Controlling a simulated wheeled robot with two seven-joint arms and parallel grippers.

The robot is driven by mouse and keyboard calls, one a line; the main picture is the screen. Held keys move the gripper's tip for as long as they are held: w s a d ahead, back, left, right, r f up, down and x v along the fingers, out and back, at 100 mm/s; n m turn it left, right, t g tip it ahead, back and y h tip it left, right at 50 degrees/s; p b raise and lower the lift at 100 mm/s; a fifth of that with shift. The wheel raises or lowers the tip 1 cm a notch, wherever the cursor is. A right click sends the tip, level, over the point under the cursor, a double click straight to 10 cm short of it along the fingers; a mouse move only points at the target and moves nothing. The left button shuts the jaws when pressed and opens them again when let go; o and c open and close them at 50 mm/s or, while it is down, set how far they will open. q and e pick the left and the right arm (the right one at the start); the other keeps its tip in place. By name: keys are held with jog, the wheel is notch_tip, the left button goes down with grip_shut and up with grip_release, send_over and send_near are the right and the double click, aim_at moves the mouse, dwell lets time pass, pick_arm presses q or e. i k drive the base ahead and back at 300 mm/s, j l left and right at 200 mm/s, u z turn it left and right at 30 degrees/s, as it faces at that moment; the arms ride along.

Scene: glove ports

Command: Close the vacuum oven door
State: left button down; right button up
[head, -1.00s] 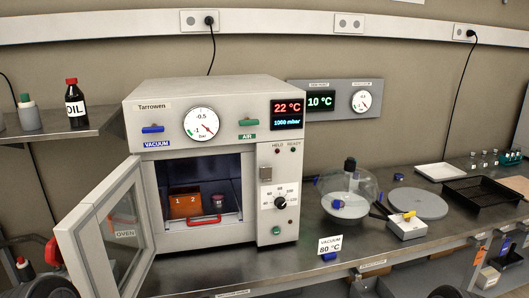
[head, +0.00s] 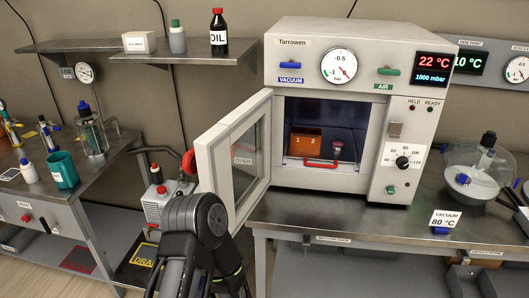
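The vacuum oven (head: 350,100) stands on the bench right of centre. Its door (head: 209,162), a pale frame with a glass window, stands wide open, swung out to the left and toward me. A red round handle (head: 188,162) shows at the door's outer left edge. A dark arm of mine (head: 195,222) rises just in front of the door's lower left. No gripper fingers show.
An oil bottle (head: 218,35) stands on the shelf left of the oven. A glass desiccator (head: 475,170) and an 80 °C sign (head: 444,219) are on the bench at right. The bench front before the oven is clear.

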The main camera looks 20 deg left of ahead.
aim_at(213, 150)
jog(key=i+j+z, duration=0.15)
jog(key=j, duration=0.45)
jog(key=i+j+z, duration=0.1)
jog(key=j, duration=0.5)
jog(key=i+j+z, duration=0.15)
jog(key=j, duration=0.5)
jog(key=j+z, duration=0.1)
jog(key=j, duration=0.55)
